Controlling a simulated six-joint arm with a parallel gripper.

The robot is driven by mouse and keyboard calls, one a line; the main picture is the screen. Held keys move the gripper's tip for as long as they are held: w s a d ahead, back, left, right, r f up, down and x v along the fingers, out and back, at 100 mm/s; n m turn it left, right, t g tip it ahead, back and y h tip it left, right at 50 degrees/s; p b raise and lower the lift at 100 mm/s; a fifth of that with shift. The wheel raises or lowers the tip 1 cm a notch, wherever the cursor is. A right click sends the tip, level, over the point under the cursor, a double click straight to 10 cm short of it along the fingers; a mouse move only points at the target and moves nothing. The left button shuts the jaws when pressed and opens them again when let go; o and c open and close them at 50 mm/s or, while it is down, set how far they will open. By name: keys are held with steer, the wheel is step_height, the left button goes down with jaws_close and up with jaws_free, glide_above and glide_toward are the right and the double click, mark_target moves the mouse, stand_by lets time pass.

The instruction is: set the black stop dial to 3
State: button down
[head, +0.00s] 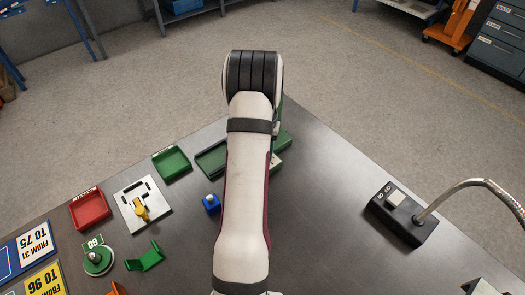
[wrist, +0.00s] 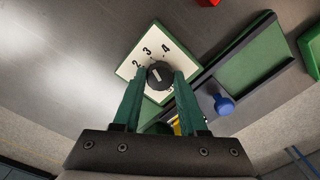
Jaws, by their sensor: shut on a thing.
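The black stop dial (wrist: 160,75) shows in the wrist view, on a white plate (wrist: 133,68) with a green edge. The numbers 2, 3 and 4 are printed around its upper side. A light pointer mark on the dial slants up and left, roughly toward the 3; its exact setting is too small to tell. My gripper (wrist: 161,74) has its two green fingers on either side of the dial and is shut on it. The lower part of the plate is partly hidden by the fingers. In the head view my arm hides the dial and the gripper.
A blue knob (wrist: 222,104) stands close to the right of my fingers, beside a long green-and-grey fixture (wrist: 250,62). In the head view, a red tray (head: 90,209), a green tray (head: 172,162) and a yellow-handled plate (head: 143,203) lie left; a switch box (head: 402,213) lies right.

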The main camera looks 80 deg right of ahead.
stand_by(0.3)
steer(key=shift+c, duration=2.2)
jaws_free()
step_height(320, 180, up, 16)
steer(key=shift+s, duration=0.25)
